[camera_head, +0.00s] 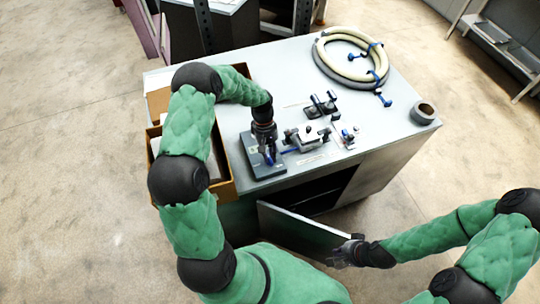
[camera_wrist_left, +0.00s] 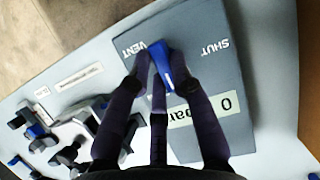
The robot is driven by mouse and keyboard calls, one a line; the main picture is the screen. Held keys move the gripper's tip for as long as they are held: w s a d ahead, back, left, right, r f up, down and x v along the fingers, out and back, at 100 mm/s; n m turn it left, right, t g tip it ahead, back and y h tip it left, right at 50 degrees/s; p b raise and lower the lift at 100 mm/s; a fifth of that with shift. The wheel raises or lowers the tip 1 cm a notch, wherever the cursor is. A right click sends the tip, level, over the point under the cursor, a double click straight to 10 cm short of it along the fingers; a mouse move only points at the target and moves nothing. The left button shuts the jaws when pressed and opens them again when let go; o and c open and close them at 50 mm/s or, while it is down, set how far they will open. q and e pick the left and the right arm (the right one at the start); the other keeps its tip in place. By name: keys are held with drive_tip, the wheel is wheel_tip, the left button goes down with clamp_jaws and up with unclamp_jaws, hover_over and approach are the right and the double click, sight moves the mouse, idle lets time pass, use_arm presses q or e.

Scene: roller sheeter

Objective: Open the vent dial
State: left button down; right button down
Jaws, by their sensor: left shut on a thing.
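The vent dial is a blue knob with a white line (camera_wrist_left: 161,66) on a dark grey box (camera_wrist_left: 195,25). In the left wrist view, the word VENT is at the knob's upper left and SHUT to its right. The knob's top end lies nearer VENT. The box also shows in the head view (camera_head: 259,169) at the table's front left. My left gripper (camera_head: 270,155) is shut on the knob, its fingers on both sides. My right gripper (camera_head: 345,254) is low at the free edge of the cabinet door; its fingers are too dark and small to read.
Beside the box are a small roller device (camera_head: 306,138) and black and blue clamp parts (camera_head: 322,104). A coiled hose (camera_head: 350,55) and a tape roll (camera_head: 423,113) lie farther right. Cardboard boxes (camera_head: 228,188) stand left. The cabinet door (camera_head: 300,232) hangs open below.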

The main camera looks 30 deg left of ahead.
idle(0.4)
use_arm(q)
drive_tip(key=c, duration=1.1)
unclamp_jaws()
drive_tip(key=v, duration=1.2)
drive_tip(key=shift+d+f, duration=0.1)
drive_tip(key=shift+d, duration=0.1)
